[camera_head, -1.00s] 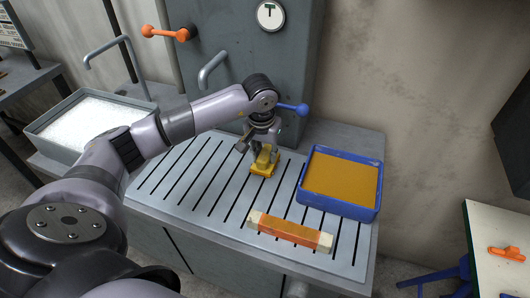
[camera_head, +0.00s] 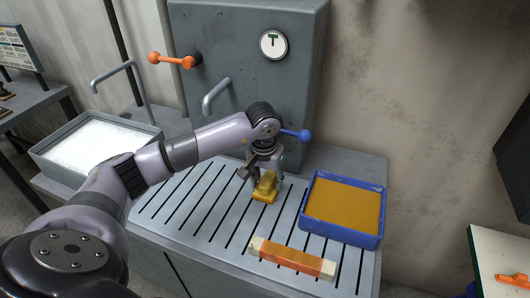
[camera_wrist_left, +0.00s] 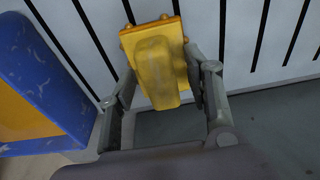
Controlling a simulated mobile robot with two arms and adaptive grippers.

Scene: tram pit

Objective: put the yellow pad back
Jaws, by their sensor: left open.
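The yellow pad (camera_head: 264,196) sits on the slotted grey worktop (camera_head: 180,197), left of the blue tray. It has a flat base and a raised grip block on top. My left gripper (camera_head: 264,175) is over the pad from above, with its fingers open. In the left wrist view the pad (camera_wrist_left: 156,70) lies between the two spread finger linkages (camera_wrist_left: 160,88). I cannot tell whether either finger touches it. My right gripper is not in view.
The blue tray (camera_head: 340,238) with an orange-brown fill stands right of the pad. An orange-and-cream bar (camera_head: 292,258) lies in front. A grey basin of white grains (camera_head: 95,138) is at left. A grey cabinet (camera_head: 300,60) with an orange lever (camera_head: 172,60) stands behind.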

